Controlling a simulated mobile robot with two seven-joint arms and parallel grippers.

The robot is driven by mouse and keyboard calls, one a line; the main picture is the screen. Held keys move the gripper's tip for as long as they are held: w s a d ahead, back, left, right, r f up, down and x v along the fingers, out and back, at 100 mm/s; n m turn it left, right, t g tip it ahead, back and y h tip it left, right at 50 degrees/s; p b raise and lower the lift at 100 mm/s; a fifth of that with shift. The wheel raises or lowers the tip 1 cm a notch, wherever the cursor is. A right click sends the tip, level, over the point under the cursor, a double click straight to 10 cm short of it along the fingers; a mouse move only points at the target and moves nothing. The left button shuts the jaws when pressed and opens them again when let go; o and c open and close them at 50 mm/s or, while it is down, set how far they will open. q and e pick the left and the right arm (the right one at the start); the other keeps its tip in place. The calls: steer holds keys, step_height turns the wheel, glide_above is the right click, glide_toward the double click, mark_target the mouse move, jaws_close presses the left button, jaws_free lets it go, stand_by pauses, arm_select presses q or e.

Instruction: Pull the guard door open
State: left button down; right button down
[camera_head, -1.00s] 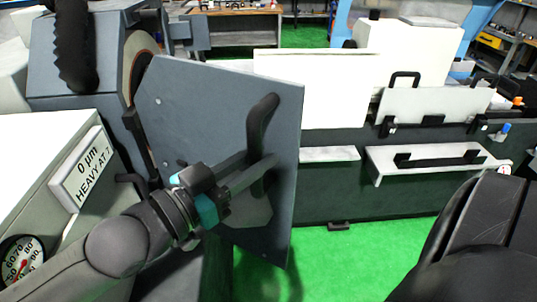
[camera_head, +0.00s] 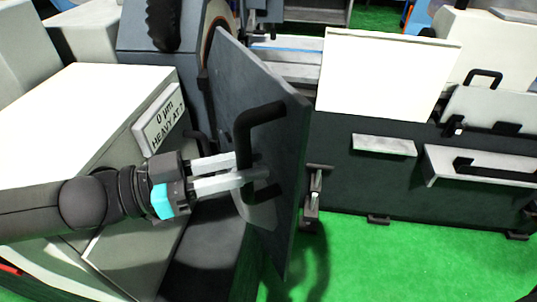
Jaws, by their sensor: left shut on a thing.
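The guard door (camera_head: 226,82) is a dark grey flat panel, seen at a steep angle in the middle of the head view. It stands out from the grinder, with open floor to its right. A black bow-shaped handle (camera_head: 242,136) sits on its near face. My left gripper (camera_head: 243,177) comes in from the left with its pale fingers at the handle's upright bar, shut on it. The fingertips are partly hidden by the handle. My right gripper does not show.
The grinding wheel housing (camera_head: 185,38) is behind the door. A white panel (camera_head: 385,75) is at the right. Green floor (camera_head: 400,260) is clear at the lower right.

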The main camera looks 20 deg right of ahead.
arm_select(q)
steer(key=shift+a, duration=0.45)
steer(key=c, duration=0.7)
jaws_free()
steer(key=shift+r, duration=0.1)
step_height(320, 180, up, 20)
steer(key=shift+f+p, duration=0.1)
steer(key=shift+p, duration=0.65)
